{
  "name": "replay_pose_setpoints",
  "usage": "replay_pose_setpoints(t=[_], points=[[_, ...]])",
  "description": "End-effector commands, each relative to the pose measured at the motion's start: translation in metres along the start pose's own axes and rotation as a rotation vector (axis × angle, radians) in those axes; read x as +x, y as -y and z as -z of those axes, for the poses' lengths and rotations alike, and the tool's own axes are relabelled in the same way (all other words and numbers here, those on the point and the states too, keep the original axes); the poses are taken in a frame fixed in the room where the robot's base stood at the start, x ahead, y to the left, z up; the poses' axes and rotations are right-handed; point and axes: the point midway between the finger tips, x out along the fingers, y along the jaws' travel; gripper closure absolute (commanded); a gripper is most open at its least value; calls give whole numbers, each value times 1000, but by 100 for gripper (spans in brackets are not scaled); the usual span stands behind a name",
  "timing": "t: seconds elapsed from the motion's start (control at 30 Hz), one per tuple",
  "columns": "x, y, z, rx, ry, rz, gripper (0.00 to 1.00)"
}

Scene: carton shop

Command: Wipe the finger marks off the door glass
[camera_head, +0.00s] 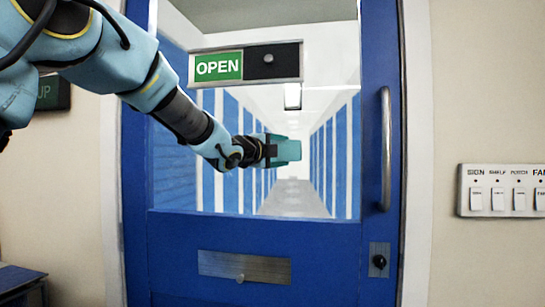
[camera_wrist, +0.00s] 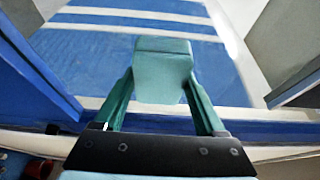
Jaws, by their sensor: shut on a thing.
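The blue door (camera_head: 170,255) is upright in front of me, and a corridor with blue and white stripes shows through its door glass (camera_head: 300,115). My gripper (camera_head: 272,150) is in front of the middle of the glass. It is shut on a teal pad (camera_head: 288,151). In the wrist view the pad (camera_wrist: 163,72) sits between the two green fingers of my gripper (camera_wrist: 160,100). I cannot tell whether the pad touches the glass. I cannot make out any finger marks; my arm hides part of the glass at left.
A sliding OPEN sign (camera_head: 245,64) is across the upper glass. A vertical metal handle (camera_head: 386,150) is at the right, above a lock (camera_head: 379,259). A metal plate (camera_head: 244,267) is on the lower door. A switch panel (camera_head: 500,190) is on the right wall.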

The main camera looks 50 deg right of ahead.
Motion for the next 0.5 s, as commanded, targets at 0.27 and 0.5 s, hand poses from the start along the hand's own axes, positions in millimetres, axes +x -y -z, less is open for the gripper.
replay_pose_setpoints(t=[0.27, 0.5], points=[[5, 0, 15, 1, 2, 0, 72], [5, 1, 15, 0, 3, 0, 72]])
